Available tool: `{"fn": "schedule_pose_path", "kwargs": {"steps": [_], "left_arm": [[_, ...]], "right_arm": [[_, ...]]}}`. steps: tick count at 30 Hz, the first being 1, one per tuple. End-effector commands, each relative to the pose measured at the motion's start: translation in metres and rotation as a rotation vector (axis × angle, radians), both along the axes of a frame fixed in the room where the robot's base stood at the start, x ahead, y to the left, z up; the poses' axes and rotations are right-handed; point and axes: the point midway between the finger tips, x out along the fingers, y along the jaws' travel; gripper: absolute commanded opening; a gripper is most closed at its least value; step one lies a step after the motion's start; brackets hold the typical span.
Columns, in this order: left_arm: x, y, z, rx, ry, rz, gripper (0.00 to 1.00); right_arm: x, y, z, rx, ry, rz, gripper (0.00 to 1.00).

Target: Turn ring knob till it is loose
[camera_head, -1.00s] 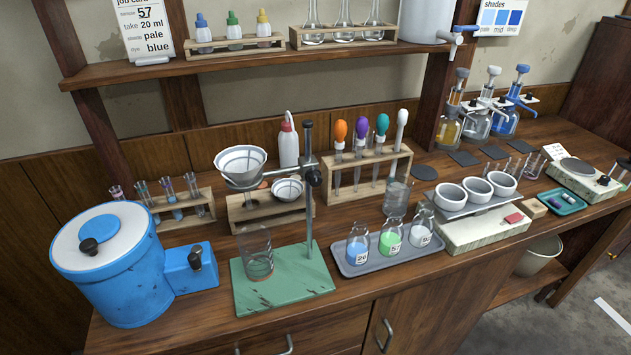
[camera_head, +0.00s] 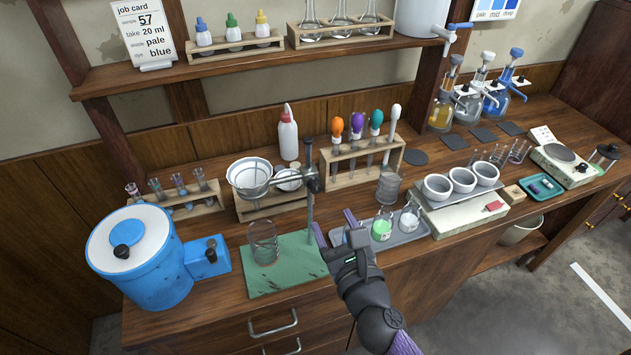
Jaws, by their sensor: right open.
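The ring knob (camera_head: 314,185) is the small black knob at the clamp on the upright rod (camera_head: 309,213) of the stand. The stand's ring holds a white funnel (camera_head: 249,174), and its green base (camera_head: 288,268) has an empty glass beaker (camera_head: 263,244) on it. My right gripper (camera_head: 334,226) comes up from the lower right. Its two purple fingers are apart with nothing seen between them. They are below and a little right of the knob, apart from it in the picture. My left gripper is not in view.
A grey tray (camera_head: 405,237) with small flasks lies right behind my right gripper, which partly hides it. A blue tub (camera_head: 140,262) stands at left. A wooden rack (camera_head: 362,165) with coloured droppers stands behind. A shelf (camera_head: 180,72) runs above.

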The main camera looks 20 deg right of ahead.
Motion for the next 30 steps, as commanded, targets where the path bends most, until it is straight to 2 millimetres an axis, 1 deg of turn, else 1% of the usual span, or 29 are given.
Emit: {"fn": "schedule_pose_path", "kwargs": {"steps": [3,6,9,12,14,21,22,23,24,26,27,29,30], "left_arm": [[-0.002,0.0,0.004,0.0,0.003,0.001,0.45],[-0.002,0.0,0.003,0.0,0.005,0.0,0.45],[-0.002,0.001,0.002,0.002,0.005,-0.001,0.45],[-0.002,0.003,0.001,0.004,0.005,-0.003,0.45],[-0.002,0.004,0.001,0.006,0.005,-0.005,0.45],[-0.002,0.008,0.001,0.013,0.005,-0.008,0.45],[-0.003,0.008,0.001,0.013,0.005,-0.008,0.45],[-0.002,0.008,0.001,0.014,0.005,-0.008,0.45],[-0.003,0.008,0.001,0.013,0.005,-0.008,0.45],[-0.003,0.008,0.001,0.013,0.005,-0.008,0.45],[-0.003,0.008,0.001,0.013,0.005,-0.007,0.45],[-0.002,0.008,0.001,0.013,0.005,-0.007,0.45],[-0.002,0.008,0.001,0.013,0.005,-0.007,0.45]], "right_arm": [[0.029,0.001,0.001,-0.004,-0.003,0.003,0.67],[0.054,0.002,0.0,-0.007,-0.002,0.002,0.67],[0.071,0.003,-0.002,-0.007,0.0,0.002,0.67],[0.082,0.003,-0.002,-0.008,0.0,0.003,0.67],[0.085,0.003,-0.002,-0.009,0.002,0.002,0.67],[0.086,0.003,-0.002,-0.01,0.002,0.002,0.67],[0.086,0.003,-0.002,-0.01,0.002,0.002,0.63],[0.086,0.003,-0.002,-0.01,0.002,0.002,0.56],[0.086,0.003,-0.002,-0.01,0.002,0.002,0.48],[0.086,0.003,-0.002,-0.01,0.002,0.002,0.35],[0.086,0.003,-0.002,-0.01,0.002,0.002,0.27],[0.086,0.003,-0.002,-0.01,0.002,0.003,0.14],[0.086,0.003,-0.002,-0.01,0.002,0.003,0.05]]}}
